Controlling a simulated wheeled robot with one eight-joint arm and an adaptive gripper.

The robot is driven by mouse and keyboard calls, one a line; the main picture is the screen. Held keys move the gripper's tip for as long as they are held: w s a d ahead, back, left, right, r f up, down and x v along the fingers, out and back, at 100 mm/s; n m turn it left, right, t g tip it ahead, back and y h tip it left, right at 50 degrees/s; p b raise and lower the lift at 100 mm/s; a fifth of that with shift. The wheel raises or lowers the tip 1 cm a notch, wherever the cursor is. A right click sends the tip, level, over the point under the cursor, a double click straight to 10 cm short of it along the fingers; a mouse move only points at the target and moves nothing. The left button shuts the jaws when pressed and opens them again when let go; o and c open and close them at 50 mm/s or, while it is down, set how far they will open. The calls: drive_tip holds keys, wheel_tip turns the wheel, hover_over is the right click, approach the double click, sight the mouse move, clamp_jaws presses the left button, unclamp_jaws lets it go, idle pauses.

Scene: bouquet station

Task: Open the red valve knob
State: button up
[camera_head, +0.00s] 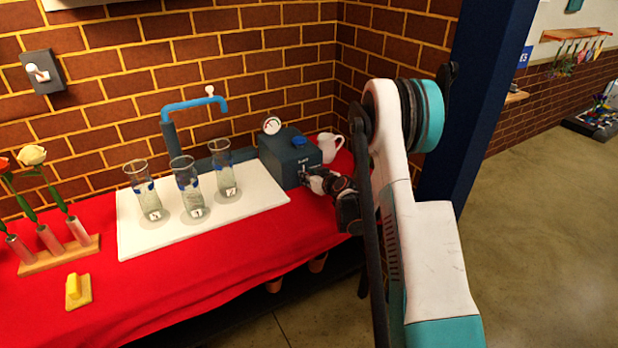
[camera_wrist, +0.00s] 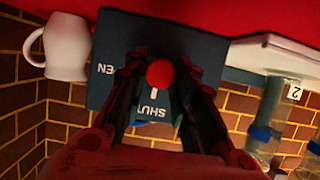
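The red valve knob (camera_wrist: 160,73) is on the face of a dark blue box (camera_wrist: 112,42). The wrist view shows the box upside down, with the word SHUT by a white mark next to the knob and part of the word OPEN at the left. My gripper (camera_wrist: 160,70) has one finger on each side of the knob, spread apart. A narrow gap seems to show on each side; I cannot tell whether the fingertips touch it. In the head view my gripper (camera_head: 312,180) is at the front of the box (camera_head: 283,162), and the knob is hidden there.
Several glass vases (camera_head: 187,188) stand on a white board (camera_head: 133,236) under a blue tap (camera_head: 192,104). The red table's front is mostly clear.

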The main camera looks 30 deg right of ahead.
idle(0.3)
drive_tip(key=m+y, duration=0.2)
drive_tip(key=shift+d+m, duration=0.25)
drive_tip(key=shift+m, duration=0.15)
drive_tip(key=m+y, duration=0.2)
drive_tip(key=m, duration=0.1)
drive_tip(key=shift+d+f, duration=0.15)
drive_tip(key=m+y, duration=0.1)
drive_tip(key=m+t+y, duration=0.1)
drive_tip(key=m, duration=0.1)
drive_tip(key=shift+d+f+m, duration=0.1)
drive_tip(key=shift+f+m, duration=0.05)
drive_tip(key=shift+m, duration=0.15)
drive_tip(key=shift+f+m+t+y, duration=0.1)
drive_tip(key=shift+m+t+y, duration=0.25)
drive_tip(key=shift+m, duration=0.65)
drive_tip(key=shift+f+m+t+y, duration=0.15)
drive_tip(key=shift+m+t, duration=0.4)
drive_tip(key=shift+m, duration=0.45)
drive_tip(key=o, duration=1.1)
drive_tip(key=shift+c, duration=0.2)
